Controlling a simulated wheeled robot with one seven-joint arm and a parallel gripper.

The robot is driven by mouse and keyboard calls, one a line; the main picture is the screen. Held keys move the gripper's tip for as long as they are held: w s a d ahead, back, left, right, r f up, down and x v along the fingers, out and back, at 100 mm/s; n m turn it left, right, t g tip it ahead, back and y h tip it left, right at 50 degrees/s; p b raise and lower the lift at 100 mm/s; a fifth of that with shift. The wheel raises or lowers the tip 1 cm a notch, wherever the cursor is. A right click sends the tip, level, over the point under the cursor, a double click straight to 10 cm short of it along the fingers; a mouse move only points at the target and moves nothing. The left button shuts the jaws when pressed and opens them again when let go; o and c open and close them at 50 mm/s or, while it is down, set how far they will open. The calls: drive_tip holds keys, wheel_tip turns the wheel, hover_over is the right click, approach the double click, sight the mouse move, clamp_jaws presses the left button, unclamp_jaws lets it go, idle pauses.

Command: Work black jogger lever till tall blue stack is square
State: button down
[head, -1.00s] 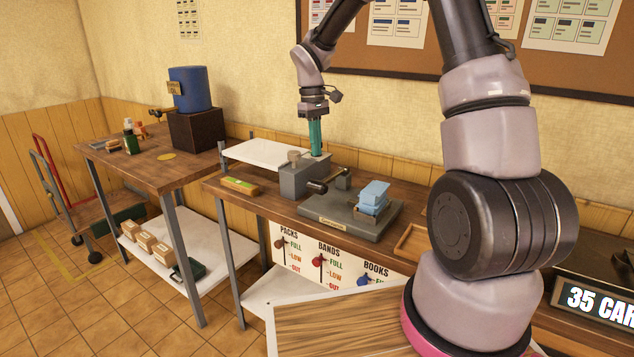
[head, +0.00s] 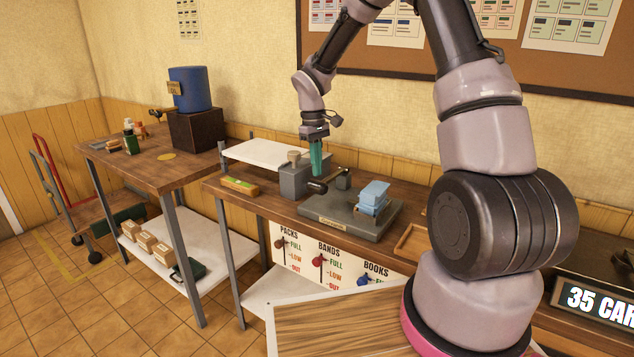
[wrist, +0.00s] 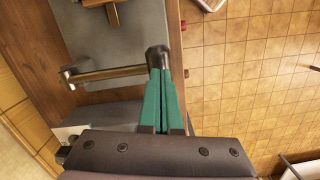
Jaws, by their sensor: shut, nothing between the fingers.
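The light blue stack (head: 373,196) sits on the grey jogger base (head: 335,223), and its layers look unevenly offset. The black lever knob (head: 317,187) sticks out in front of the grey block (head: 294,180) at the left of the base. My gripper (head: 317,174) has its green fingers shut and empty, pointing down just above or behind the knob. In the wrist view the shut fingertips (wrist: 157,70) overlap a dark rounded knob (wrist: 158,57); I cannot tell whether they touch it. The stack is not clearly visible there.
A green and yellow item (head: 240,186) lies left of the jogger. A wooden tray (head: 412,241) lies to its right. A small grey post (head: 343,179) stands behind the knob.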

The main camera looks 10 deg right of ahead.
sight(317, 181)
drive_tip(key=shift+f, duration=0.65)
drive_tip(key=shift+f, duration=2.2)
drive_tip(key=shift+w+a+r, duration=0.25)
drive_tip(key=shift+w+a, duration=0.15)
drive_tip(key=shift+w, duration=0.25)
drive_tip(key=shift+w+a+r, duration=0.25)
drive_tip(key=shift+w+a, duration=0.15)
drive_tip(key=shift+w, duration=0.2)
wheel_tip(317, 181, up, 11)
drive_tip(key=shift+w+a, duration=0.25)
drive_tip(key=shift+w, duration=0.2)
